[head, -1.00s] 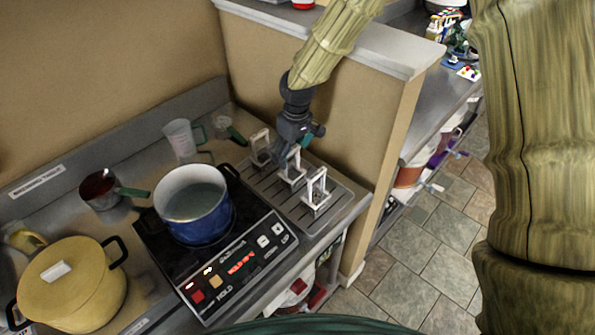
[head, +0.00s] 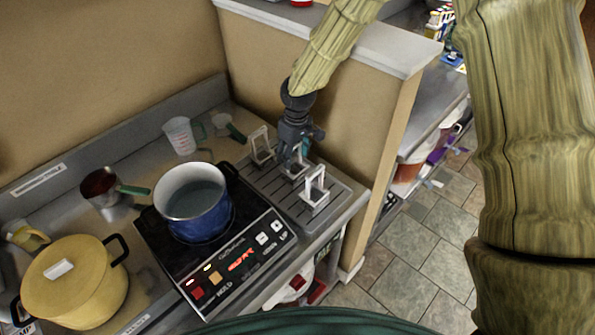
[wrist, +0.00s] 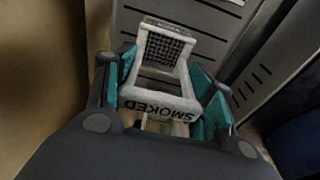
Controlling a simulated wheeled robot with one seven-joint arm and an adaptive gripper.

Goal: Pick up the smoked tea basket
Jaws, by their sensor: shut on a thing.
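The smoked tea basket (wrist: 158,102) is a small white-framed basket with a mesh bottom and the word SMOKED on its top bar. In the wrist view it sits between the teal fingers of my gripper (wrist: 165,98), which is shut on its bar. In the head view my gripper (head: 297,150) reaches down to the middle basket of a row of three on the slotted grey tray (head: 330,212). My fingers partly hide this basket (head: 294,168). I cannot tell if its base is clear of the tray.
One basket (head: 262,145) stands behind and another (head: 315,188) in front on the tray. Left of the tray are a blue pot (head: 200,215) on an induction cooker (head: 235,265), a measuring cup (head: 180,136) and a yellow pot (head: 75,285). A half wall (head: 340,120) rises close on the right.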

